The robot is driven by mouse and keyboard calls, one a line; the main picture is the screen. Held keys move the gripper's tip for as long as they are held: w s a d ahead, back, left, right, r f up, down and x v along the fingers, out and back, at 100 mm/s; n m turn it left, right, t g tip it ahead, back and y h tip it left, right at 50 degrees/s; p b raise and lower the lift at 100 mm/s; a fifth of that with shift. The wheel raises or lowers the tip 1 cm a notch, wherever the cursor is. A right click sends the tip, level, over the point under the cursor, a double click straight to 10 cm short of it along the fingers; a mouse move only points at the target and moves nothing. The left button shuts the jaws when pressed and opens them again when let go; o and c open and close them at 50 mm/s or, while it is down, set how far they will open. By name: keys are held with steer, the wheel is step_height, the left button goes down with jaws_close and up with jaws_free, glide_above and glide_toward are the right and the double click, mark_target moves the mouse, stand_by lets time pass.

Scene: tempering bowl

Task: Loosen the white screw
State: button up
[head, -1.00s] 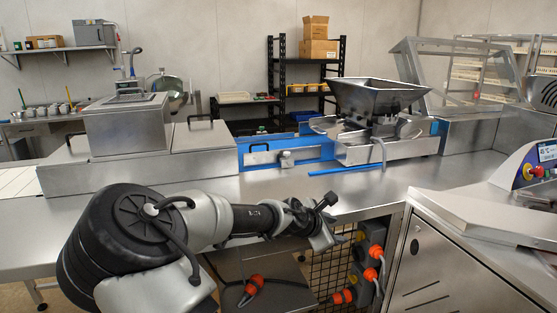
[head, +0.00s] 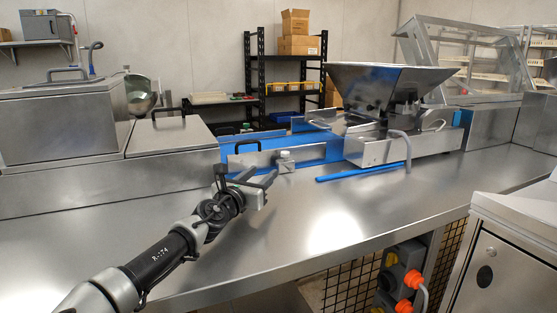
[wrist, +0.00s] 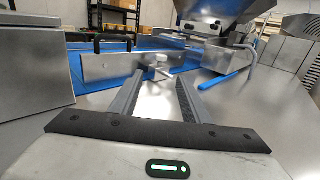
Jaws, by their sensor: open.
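The white screw (head: 285,156) is a small pale knob on the front of the metal side plate (head: 305,154) along the blue conveyor (head: 232,144). In the wrist view the screw (wrist: 151,72) shows beyond my fingertips, roughly between them, with a thin bar reaching right from it. My gripper (head: 247,177) is open and empty, to the left of the screw and nearer to me, above the steel table. In the wrist view its two fingers (wrist: 160,82) point toward the plate, apart from the screw as far as I can tell.
A steel hopper machine (head: 378,142) stands right of the screw, with a grey hose (head: 407,148). A blue strip (head: 360,172) lies before it. A steel box unit (head: 165,142) is at left. The steel tabletop (head: 330,225) in front is clear.

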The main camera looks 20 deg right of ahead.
mark_target(284, 155)
steer(key=b+x, duration=0.1)
steer(key=x, duration=1.5)
steer(key=shift+w+d+b, duration=0.2)
steer(key=shift+d+b, duration=0.15)
steer(key=c, duration=1)
steer(key=shift+r, duration=0.1)
steer(key=shift+c, duration=0.2)
